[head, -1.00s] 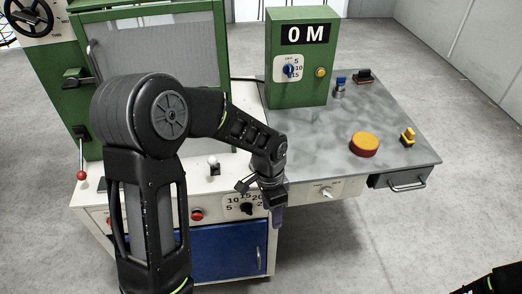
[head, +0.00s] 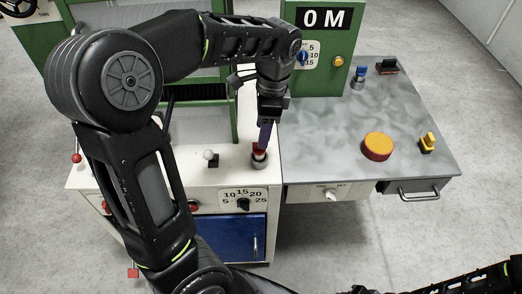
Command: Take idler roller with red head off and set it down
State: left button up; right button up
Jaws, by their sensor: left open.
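The idler roller with the red head (head: 259,160) stands upright at the right front of the white machine top (head: 185,176). Its red head is partly covered by my left gripper's fingers, and its grey lower body shows below. My left gripper (head: 263,143) points down with its jaws open, right over the red head. I cannot tell whether the fingers touch it. Part of my right arm shows along the bottom right edge, but its jaws are not visible.
A white-knobbed lever (head: 210,156) stands just left of the roller. The grey table (head: 320,140) on the right holds an orange-yellow disc (head: 378,146), a yellow piece (head: 428,142), a blue-topped piece (head: 360,76) and a dark block (head: 386,66). Its middle is clear. A green display box (head: 335,70) stands behind.

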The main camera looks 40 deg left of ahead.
aim_at(259, 153)
pick_arm(q)
jog(key=shift+a+f, duration=0.15)
jog(key=shift+f, duration=1.15)
jog(key=shift+s+a+f+p, duration=0.1)
jog(key=shift+a+f+p, duration=0.15)
jog(key=shift+f, duration=1.05)
jog(key=shift+s+a+f+p, duration=0.1)
jog(key=shift+f+p, duration=0.1)
jog(key=shift+f, duration=1.1)
grip_shut()
